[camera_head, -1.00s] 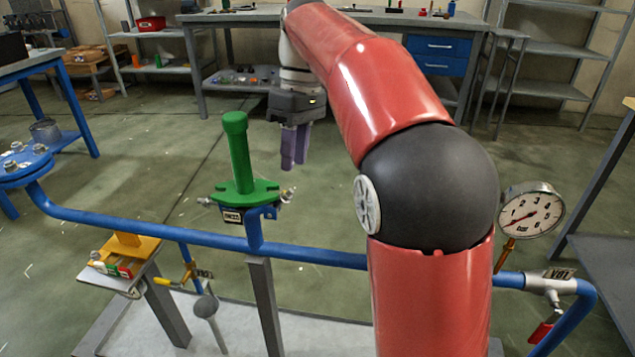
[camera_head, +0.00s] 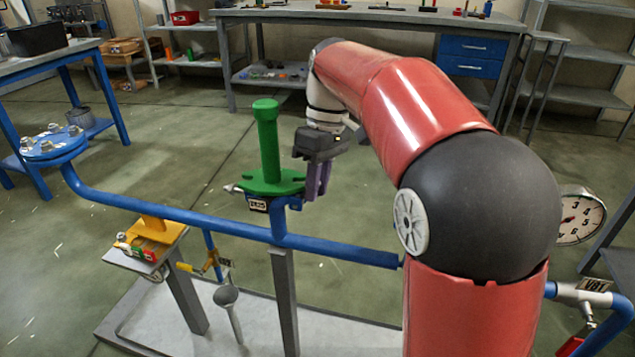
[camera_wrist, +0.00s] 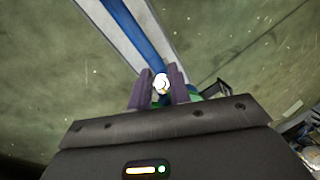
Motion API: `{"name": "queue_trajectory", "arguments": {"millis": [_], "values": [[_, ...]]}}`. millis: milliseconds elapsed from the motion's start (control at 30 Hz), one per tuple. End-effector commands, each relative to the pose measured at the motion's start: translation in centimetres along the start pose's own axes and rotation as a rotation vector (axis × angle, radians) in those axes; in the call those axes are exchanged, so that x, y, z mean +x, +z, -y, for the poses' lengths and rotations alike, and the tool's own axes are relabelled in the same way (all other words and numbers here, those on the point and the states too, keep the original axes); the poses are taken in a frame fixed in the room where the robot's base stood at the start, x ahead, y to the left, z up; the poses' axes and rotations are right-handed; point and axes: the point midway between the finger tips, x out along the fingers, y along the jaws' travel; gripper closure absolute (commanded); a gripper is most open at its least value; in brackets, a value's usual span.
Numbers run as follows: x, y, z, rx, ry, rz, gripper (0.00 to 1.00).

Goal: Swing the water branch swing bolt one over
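The green capped branch (camera_head: 268,140) stands upright on the blue pipe, with a wide green flange at its foot. One metal swing bolt (camera_head: 232,188) sticks out at the flange's left. My gripper (camera_head: 317,190), with purple fingers pointing down, is at the flange's right side and covers that side's bolt in the head view. In the wrist view, a pale bolt end (camera_wrist: 161,81) lies between the fingertips of my gripper (camera_wrist: 160,85). The fingers are apart; no firm hold on the bolt shows. Green of the flange shows just behind the right finger.
The blue pipe (camera_head: 180,213) runs across the front on a grey post (camera_head: 284,300). A yellow block (camera_head: 153,231) stands on a small shelf at left. A pressure gauge (camera_head: 581,214) is at right. Open floor lies behind the pipe.

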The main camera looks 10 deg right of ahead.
Motion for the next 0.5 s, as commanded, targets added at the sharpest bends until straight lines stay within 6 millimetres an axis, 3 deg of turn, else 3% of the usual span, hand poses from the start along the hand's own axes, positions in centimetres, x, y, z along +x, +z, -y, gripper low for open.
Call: {"name": "queue_trajectory", "arguments": {"millis": [33,100,500], "values": [[-0.01,0.00,0.01,0.000,0.000,0.000,0.90],[-0.01,0.00,0.01,0.000,0.000,0.000,0.99],[-0.47,-0.70,0.36,0.030,0.042,0.130,1.00]]}}
